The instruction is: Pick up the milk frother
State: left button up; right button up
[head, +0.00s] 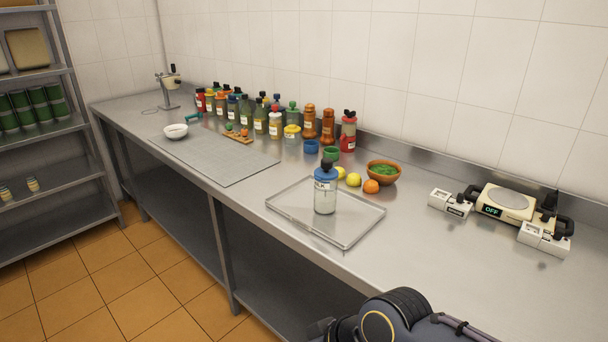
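No thing in view is clearly marked as the milk frother. A clear jar (325,198) with a blue collar, a dark top and a label ending in "LK" stands upright on a shallow metal tray (358,233). A small stand-mounted device (170,88) with a cream body and dark handle is at the far left end of the counter. I cannot tell whether either is the frother. Neither of my grippers is in view; only a dark part of my arm shows at the bottom edge, apart from the jar.
Several bottles (275,123) line the wall. Lemons, an orange (371,186) and an orange bowl (383,172) sit behind the tray. An appliance (503,202) reading "OFF" is at right. A slatted grey mat (215,155) is left.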

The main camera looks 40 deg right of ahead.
aim_at(325, 184)
jog(key=i+z, duration=0.15)
jog(key=i, duration=0.35)
jog(key=i+j+z, duration=0.15)
jog(key=i, duration=0.35)
